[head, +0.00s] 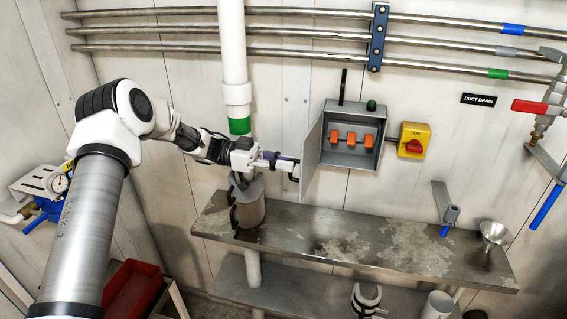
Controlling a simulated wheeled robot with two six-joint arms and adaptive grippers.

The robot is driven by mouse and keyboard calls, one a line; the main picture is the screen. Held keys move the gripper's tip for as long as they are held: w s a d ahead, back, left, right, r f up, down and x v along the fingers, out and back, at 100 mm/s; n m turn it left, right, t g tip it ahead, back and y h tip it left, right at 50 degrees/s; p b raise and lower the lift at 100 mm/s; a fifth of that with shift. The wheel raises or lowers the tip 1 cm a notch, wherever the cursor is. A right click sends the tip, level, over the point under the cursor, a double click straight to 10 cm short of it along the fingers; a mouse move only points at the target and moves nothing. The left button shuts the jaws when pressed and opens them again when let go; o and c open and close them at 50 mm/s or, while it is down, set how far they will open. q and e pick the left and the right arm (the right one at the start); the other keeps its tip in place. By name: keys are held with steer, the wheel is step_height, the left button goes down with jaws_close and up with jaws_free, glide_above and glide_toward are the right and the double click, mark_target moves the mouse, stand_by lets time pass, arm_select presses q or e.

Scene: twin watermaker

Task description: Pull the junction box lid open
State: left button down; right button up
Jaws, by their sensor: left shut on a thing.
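The junction box (372,157) is a grey box on the back wall with several orange switches inside. Its lid (312,159) is hinged at the box's left side and stands open, swung out toward me. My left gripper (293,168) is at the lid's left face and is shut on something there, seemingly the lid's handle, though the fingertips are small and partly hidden. My right gripper is not in view.
A yellow switch box (415,141) with a red knob is right of the junction box. A stained metal shelf (390,245) runs below, bearing a grey cylinder (249,205) and a funnel (494,233). A white pipe (233,60) stands left.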

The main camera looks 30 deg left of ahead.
arm_select(q)
steer(key=c, duration=1.3)
jaws_free()
steer(key=shift+w+r, duration=0.2)
steer(key=shift+o, duration=0.3)
steer(key=shift+w+f, duration=0.2)
steer(key=shift+w, duration=0.05)
steer(key=v, duration=1.2)
